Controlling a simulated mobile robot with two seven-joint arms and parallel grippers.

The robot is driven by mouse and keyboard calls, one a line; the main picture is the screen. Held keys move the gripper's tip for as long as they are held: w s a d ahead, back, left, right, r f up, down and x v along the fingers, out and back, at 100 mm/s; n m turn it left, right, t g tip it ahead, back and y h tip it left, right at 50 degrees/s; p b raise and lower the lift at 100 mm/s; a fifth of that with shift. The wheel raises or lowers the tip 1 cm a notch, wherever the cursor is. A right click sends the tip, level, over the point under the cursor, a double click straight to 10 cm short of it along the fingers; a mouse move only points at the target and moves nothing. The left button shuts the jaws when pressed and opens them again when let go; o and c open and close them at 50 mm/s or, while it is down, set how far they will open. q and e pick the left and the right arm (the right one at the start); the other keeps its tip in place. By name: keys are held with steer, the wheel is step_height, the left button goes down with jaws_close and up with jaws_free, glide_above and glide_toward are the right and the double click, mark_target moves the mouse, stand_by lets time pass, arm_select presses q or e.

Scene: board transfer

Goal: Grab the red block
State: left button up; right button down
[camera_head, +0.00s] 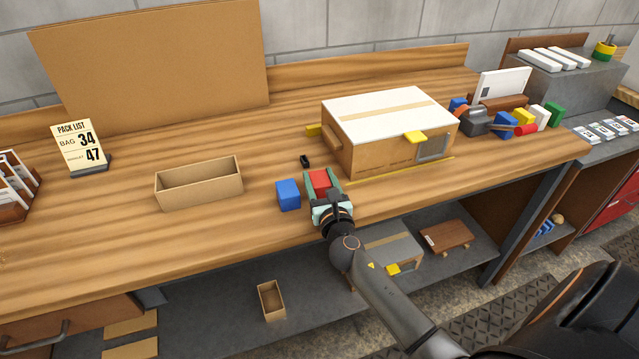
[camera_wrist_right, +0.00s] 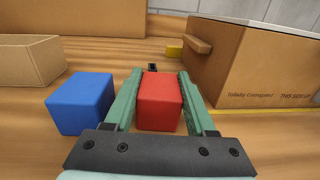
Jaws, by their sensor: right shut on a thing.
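The red block (camera_head: 320,181) sits on the wooden table near its front edge. My right gripper (camera_head: 321,185) reaches in from the front, and its two green fingers lie on either side of the red block. In the right wrist view the red block (camera_wrist_right: 159,101) fills the space between the fingers, and the gripper (camera_wrist_right: 159,95) is shut on it. The block appears to be at table level; I cannot tell whether it is lifted. My left gripper is not in view.
A blue block (camera_head: 288,194) stands just left of the gripper. An open cardboard tray (camera_head: 199,186) is further left. A large cardboard box (camera_head: 383,147) with a white top stands close on the right. A small black object (camera_head: 305,161) lies behind.

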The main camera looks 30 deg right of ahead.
mark_target(320, 178)
steer(key=shift+r+p, duration=0.35)
steer(key=shift+r, duration=0.2)
step_height(320, 178, up, 2)
steer(key=shift+r+p, duration=0.2)
steer(key=shift+p, duration=0.55)
steer(key=s+a+r+p, duration=0.3)
steer(key=s+a+r, duration=0.6)
steer(key=s, duration=0.1)
steer(key=shift+s+a+r, duration=0.2)
steer(key=shift+a+r, duration=0.05)
steer(key=shift+r, duration=0.05)
